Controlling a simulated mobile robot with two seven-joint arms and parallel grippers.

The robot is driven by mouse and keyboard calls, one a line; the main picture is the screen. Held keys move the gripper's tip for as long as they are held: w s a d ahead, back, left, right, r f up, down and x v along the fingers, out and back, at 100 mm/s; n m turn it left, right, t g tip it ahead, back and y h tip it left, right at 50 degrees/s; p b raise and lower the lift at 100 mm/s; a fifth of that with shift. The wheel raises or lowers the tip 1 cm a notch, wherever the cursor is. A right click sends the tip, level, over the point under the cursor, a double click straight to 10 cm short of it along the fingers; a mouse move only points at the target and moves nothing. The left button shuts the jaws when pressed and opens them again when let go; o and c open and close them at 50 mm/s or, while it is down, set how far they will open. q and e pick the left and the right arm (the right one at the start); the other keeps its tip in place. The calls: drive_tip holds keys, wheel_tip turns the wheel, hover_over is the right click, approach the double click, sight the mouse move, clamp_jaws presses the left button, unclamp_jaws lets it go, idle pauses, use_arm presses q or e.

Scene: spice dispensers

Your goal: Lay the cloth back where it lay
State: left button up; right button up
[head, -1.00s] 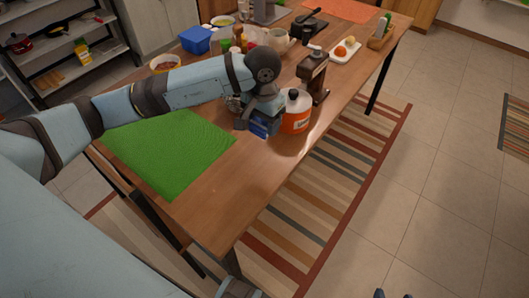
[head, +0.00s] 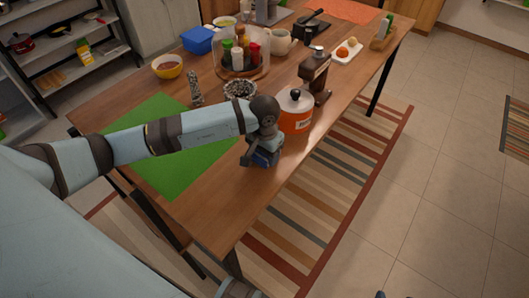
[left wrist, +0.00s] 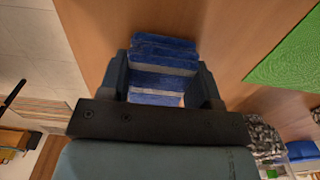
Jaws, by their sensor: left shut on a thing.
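The blue cloth (left wrist: 160,72), folded with pale stripes, sits between the two dark fingers of my left gripper (left wrist: 162,88) in the left wrist view. The gripper is shut on the cloth. Whether the cloth touches the table I cannot tell. A green mat (head: 165,175) lies to its left, partly hidden by my left arm. I do not see my right gripper.
An orange canister (head: 297,121) and a brown grinder (head: 316,75) stand just beyond the gripper. A round carousel of bottles (head: 240,70), a patterned bowl (head: 240,89) and a patterned shaker (head: 195,88) stand farther back. Bare wood (head: 215,215) lies nearer me.

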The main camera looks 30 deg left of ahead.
use_arm(q)
drive_tip(key=shift+f, duration=0.1)
drive_tip(key=shift+f, duration=0.15)
drive_tip(key=o, duration=1)
drive_tip(key=shift+c, duration=0.2)
drive_tip(key=shift+r, duration=0.35)
wheel_tip(320, 180, up, 12)
drive_tip(key=shift+f, duration=0.15)
